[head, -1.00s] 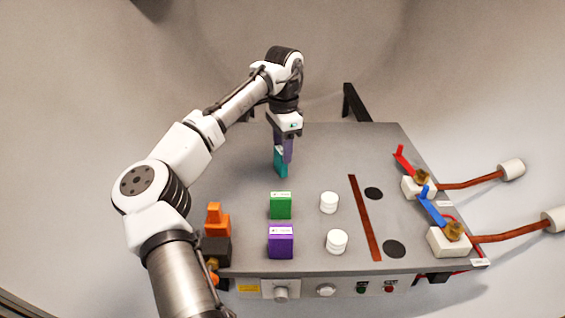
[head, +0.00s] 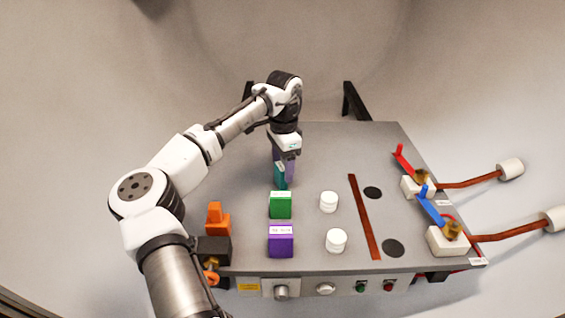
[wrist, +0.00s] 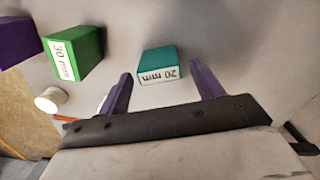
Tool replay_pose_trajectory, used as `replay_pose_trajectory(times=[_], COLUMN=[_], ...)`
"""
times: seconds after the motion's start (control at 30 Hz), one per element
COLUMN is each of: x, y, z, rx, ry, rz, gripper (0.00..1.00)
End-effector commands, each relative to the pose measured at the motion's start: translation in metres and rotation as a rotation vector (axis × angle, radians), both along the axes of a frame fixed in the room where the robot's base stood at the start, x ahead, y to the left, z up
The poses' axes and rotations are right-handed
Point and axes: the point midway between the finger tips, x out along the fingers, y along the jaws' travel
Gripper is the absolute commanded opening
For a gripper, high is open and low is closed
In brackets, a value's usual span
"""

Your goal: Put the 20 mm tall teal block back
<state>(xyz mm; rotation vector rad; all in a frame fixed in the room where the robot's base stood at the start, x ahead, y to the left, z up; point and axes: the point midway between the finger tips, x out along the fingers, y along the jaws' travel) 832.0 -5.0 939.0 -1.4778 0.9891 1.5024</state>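The teal block (head: 280,178) stands upright, as far as I can tell on the grey table, just behind the green block in the head view. In the wrist view its white "20 mm" label faces me, and the block (wrist: 161,63) sits between my two purple fingers.
A green block (head: 280,208) labelled "30 mm" in the wrist view and a purple block (head: 280,245) form a row towards the table front. White round pieces (head: 329,202) stand to the right. An orange stepped piece (head: 216,220) is left. Blue and red levers (head: 432,207) edge the right.

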Motion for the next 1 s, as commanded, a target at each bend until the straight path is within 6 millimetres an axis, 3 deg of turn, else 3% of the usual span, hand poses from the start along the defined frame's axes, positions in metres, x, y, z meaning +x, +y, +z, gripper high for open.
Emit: replay_pose_trajectory(times=[0.37, 0.8, 1.0], x=[0.000, 0.001, 0.001], y=[0.000, -0.002, -0.002], z=[0.006, 0.093, 0.117], rx=[0.001, -0.001, 0.001], ry=[-0.002, -0.001, -0.001], rz=[0.000, 0.001, 0.001], gripper=[0.66, 0.66, 0.66])
